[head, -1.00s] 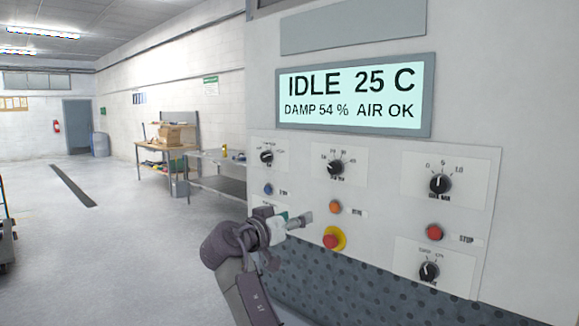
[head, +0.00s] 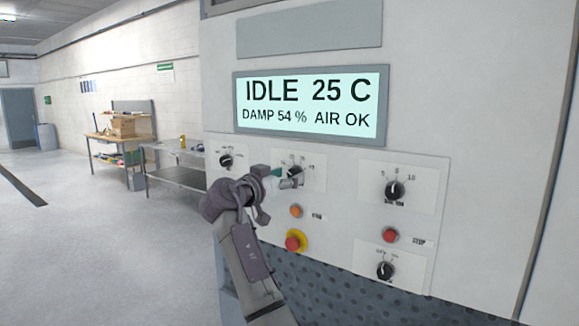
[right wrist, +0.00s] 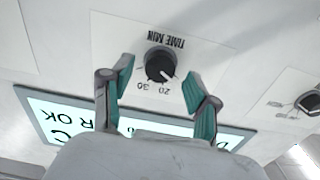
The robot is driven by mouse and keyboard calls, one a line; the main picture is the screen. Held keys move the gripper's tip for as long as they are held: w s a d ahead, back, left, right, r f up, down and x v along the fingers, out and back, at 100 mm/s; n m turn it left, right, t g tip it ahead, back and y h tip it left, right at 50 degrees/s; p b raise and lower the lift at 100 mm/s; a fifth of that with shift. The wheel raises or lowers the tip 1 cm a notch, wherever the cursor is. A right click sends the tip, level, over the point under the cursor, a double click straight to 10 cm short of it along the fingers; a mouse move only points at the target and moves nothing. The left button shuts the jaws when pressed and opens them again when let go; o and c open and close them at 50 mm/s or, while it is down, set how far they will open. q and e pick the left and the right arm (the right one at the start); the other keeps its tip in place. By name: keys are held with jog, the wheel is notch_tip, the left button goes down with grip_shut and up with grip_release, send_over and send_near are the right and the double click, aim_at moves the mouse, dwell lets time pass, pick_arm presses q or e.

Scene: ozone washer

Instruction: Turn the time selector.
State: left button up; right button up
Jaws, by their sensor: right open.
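The time selector is a round black knob (right wrist: 161,65) marked TIME MIN, with 20 and 30 beside it, upside down in the right wrist view. In the head view the same knob (head: 296,170) is at the upper middle of the control panel, partly covered by my gripper. My right gripper (head: 291,180) is open in front of it. In the right wrist view its teal-padded fingers (right wrist: 158,76) appear on either side of the knob. I see no contact, and the depth of the fingertips is unclear. My left gripper is not in view.
The panel also has a left knob (head: 226,161), a right knob (head: 395,190) and a lower knob (head: 385,270). An orange button (head: 295,211), a red mushroom button (head: 294,241) and a red stop button (head: 390,235) are close below. The display (head: 312,105) reads IDLE 25 C.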

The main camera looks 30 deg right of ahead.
jog(key=shift+w+d, duration=0.25)
jog(key=shift+d, duration=0.45)
